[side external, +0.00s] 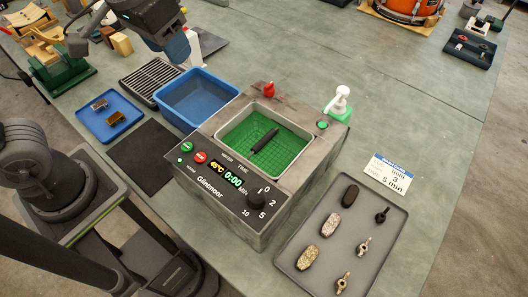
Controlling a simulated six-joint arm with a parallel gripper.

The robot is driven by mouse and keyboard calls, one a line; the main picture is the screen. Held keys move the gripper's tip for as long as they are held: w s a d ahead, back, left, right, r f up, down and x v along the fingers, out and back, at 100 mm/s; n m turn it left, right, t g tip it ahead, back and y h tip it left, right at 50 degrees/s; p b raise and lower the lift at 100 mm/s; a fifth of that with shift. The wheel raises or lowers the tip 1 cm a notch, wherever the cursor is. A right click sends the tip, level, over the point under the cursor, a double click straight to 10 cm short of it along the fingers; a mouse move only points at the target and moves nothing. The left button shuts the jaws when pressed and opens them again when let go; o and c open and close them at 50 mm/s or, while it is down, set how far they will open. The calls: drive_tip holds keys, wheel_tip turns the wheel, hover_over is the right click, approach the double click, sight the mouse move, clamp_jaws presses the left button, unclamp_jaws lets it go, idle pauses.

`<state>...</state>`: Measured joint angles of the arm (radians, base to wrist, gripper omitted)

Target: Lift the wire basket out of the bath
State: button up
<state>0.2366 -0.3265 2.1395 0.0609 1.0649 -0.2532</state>
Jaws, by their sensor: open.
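The green wire basket (234,138) sits down inside the bath (205,134), a grey ultrasonic cleaner whose display reads 0:00. A dark bar (263,138) lies across the basket; I cannot tell whether it is the basket's handle or a separate part. My gripper (88,30) is at the upper left, well away from the bath and above the bench. It is open, and nothing shows between its fingers.
A blue tub (197,98) stands just behind the bath, with a black rack (152,80) beyond it. A grey tray of metal parts (318,262) lies at right.

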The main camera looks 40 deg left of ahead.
drive_tip(key=w+d+f+g+y, duration=0.1)
drive_tip(key=w+d+f+g, duration=0.1)
drive_tip(key=w+d, duration=0.5)
drive_tip(key=g+y, duration=0.1)
approach(265, 139)
drive_tip(key=f, duration=0.3)
drive_tip(key=a+f, duration=0.1)
drive_tip(key=f, duration=0.6)
drive_tip(key=shift+a+f, duration=0.35)
drive_tip(key=shift+a, duration=0.05)
drive_tip(key=shift+c, duration=0.3)
clamp_jaws()
